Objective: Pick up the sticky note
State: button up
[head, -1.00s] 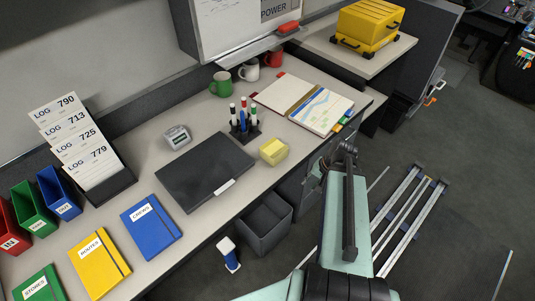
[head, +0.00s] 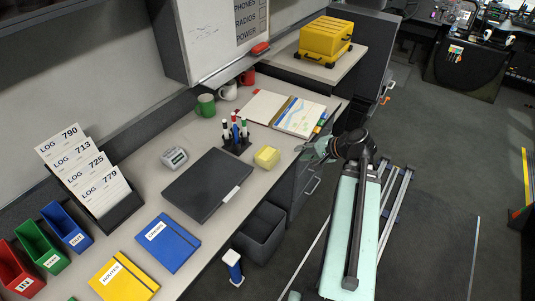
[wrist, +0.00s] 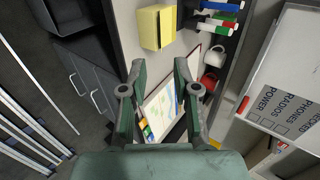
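The sticky note block (head: 266,157) is a small yellow pad on the desk, right of the black laptop-like folder and near the desk's front edge. In the wrist view the yellow sticky note block (wrist: 156,27) shows at the top, beyond my fingertips. My gripper (wrist: 158,68) is open and empty, with a clear gap between its two green fingers. In the head view my gripper (head: 304,150) is at the desk's front edge, right of the sticky note block and apart from it.
A pen holder (head: 237,145) with markers stands behind the block. An open binder (head: 297,116) lies to its right, mugs (head: 206,105) behind. The black folder (head: 204,184) is at left. A grey bin (head: 259,235) stands on the floor below the desk edge.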

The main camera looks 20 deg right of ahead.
jog(key=p, duration=0.2)
send_near(273, 157)
jog(key=x, duration=0.3)
jog(key=shift+w+a+f+p, duration=0.3)
jog(key=shift+w+p, duration=0.1)
jog(key=shift+w, duration=0.1)
jog(key=shift+p+x, duration=0.7)
jog(key=shift+x, duration=1.15)
jog(key=shift+d+f, duration=0.1)
grip_shut()
